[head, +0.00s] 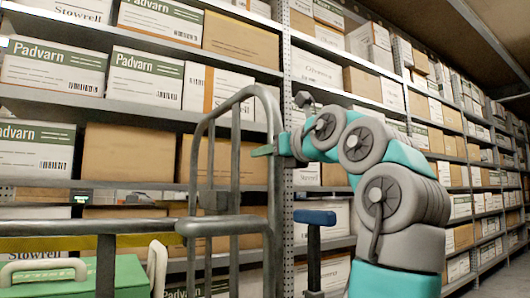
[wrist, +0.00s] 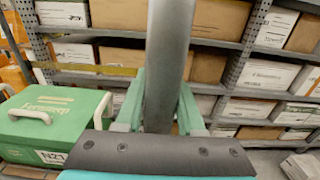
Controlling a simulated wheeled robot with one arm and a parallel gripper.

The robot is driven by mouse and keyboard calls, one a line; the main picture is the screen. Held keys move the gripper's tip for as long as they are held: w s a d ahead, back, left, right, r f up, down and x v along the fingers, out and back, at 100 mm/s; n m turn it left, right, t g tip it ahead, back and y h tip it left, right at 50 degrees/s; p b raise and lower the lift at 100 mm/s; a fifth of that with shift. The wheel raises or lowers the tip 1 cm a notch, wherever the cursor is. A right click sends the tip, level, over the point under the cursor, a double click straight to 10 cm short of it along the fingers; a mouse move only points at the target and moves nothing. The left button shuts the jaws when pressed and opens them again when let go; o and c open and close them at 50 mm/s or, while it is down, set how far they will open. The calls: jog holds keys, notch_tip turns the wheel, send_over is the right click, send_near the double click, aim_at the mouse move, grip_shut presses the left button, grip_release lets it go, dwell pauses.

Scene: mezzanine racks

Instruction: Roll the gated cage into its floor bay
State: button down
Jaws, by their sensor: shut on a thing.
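The cage shows in the head view as a grey tubular frame (head: 200,150) with a curved top and a thick cross rail. My gripper (head: 268,150) is at the right upright of this frame. In the wrist view, my gripper (wrist: 160,100) has its two green fingers on either side of a thick grey upright tube (wrist: 163,60), shut on it. A green case (head: 125,277) with white handles is at the lower left, behind the tubes; it also shows in the wrist view (wrist: 45,130) with a label reading N21. The cage's wheels, gate and floor bay are out of view.
Tall grey shelving (head: 285,130) full of white and brown boxes (head: 160,78) runs close behind the frame and away to the right. A short blue-topped post (head: 315,217) stands right of the frame. A little floor (wrist: 265,158) shows at the wrist view's lower right.

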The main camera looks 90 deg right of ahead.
jog(key=shift+s, duration=0.1)
jog(key=c, duration=0.5)
grip_release()
jog(key=v, duration=0.7)
jog(key=shift+s+a+b, duration=0.25)
jog(key=shift+b, duration=0.1)
